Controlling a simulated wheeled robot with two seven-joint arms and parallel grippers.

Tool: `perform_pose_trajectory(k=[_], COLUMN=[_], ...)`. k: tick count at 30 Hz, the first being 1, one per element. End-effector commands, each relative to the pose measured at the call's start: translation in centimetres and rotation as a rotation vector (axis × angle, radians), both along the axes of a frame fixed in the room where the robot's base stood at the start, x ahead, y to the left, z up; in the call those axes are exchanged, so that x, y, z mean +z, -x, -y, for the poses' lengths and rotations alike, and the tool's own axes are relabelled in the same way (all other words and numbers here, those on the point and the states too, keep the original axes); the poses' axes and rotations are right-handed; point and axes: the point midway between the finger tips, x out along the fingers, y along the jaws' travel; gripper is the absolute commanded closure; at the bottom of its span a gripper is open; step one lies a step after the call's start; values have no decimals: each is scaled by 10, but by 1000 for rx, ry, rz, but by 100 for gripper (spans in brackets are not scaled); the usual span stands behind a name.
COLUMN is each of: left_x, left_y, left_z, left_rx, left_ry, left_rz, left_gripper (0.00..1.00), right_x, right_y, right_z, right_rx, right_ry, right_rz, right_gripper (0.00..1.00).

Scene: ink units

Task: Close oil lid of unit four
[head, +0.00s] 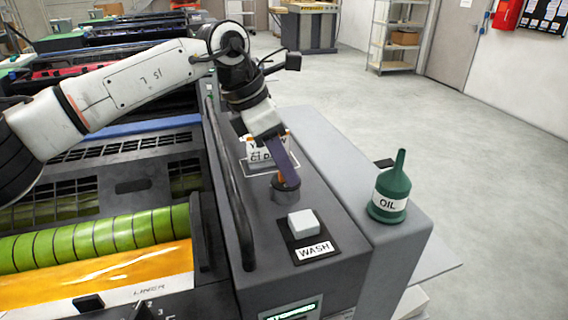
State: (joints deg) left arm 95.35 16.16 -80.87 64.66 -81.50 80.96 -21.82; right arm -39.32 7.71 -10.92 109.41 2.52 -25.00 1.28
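My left arm comes in from the left, and its gripper (287,178) points down at a dark round fitting (285,194) on the unit's grey top, which looks like the oil opening. The fingertips are at or just over its rim. I cannot tell whether they touch it. A small orange part shows beside the fingers. The fingers are seen edge-on, so their gap is hidden. I cannot tell the lid apart from the fitting. A green oil can (389,190) marked OIL stands upright on the right ledge. My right gripper is not in view.
A white WASH button (303,222) sits in front of the fitting. A partly hidden white label (262,150) lies behind it. A dark rail (229,190) runs along the left. Green rollers (100,238) are at lower left. Open floor (480,180) lies to the right.

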Motion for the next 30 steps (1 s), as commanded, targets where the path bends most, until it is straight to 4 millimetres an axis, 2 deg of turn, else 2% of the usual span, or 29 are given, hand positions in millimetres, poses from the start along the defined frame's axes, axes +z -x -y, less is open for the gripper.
perform_pose_trajectory(k=[5, 18, 24, 30], left_x=[12, 84, 95, 95], left_y=[0, 11, 13, 13], left_z=[-5, -33, -38, -38], left_rx=[2, 2, 0, 0], left_ry=[0, 0, -1, 0], left_rz=[3, 2, 0, 0], left_gripper=[72, 72, 72, 72], right_x=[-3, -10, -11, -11], right_y=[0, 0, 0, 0], right_z=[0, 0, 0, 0], right_rx=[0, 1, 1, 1], right_ry=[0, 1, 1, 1], right_rz=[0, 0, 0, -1], right_gripper=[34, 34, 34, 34])
